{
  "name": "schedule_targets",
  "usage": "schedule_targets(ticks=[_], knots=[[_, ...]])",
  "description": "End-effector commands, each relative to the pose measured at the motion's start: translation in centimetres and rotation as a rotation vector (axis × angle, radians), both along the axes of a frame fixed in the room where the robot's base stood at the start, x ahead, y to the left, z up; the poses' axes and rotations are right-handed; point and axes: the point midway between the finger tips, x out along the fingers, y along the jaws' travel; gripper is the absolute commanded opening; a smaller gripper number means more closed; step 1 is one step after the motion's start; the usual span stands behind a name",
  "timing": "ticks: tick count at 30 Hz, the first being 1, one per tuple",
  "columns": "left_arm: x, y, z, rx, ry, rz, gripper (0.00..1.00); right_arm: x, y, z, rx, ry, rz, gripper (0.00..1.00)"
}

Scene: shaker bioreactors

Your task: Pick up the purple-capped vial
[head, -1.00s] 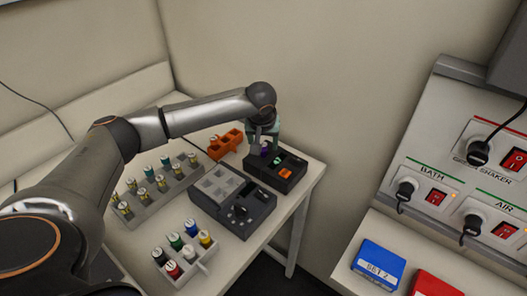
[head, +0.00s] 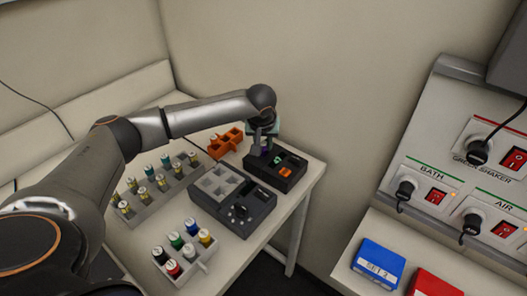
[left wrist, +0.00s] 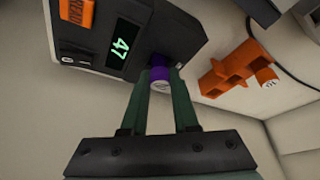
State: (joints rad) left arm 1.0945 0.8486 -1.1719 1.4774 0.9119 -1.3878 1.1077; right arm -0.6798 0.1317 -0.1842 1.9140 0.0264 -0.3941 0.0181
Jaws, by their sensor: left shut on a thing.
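The purple-capped vial (left wrist: 160,75) is between the fingertips of my left gripper (left wrist: 160,88) in the left wrist view, with its pale cap top facing the camera. The gripper is shut on it. In the head view my left gripper (head: 263,148) points down at the left end of the black reader (head: 289,184), and only a little purple of the vial (head: 265,153) shows between the fingers. The vial's lower part is hidden, so I cannot tell whether it is still in the reader. My right gripper is not in view.
An orange rack (head: 226,142) stands left of the reader, with one vial in it. A grey device (head: 245,228) is in front. A long rack (head: 150,208) and a small rack (head: 205,264) hold several vials. A switch panel (head: 440,180) is at right.

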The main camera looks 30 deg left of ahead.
Motion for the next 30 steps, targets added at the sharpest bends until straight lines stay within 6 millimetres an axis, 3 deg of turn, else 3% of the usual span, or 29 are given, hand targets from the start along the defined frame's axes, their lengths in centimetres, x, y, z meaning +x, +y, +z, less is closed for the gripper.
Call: schedule_targets(ticks=[8,15,25,30], knots=[[0.1,0.0,0.4,-0.001,-0.002,0.0,0.0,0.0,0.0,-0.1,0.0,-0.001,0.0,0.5],[0.1,0.0,3.1,-0.002,-0.004,0.001,0.0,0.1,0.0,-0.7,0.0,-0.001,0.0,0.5],[-3.7,-3.7,9.4,-0.001,-0.006,-0.005,0.0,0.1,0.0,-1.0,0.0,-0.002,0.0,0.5],[-6.8,-6.6,11.0,-0.001,-0.004,-0.008,0.0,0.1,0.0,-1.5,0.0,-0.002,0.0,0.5]])
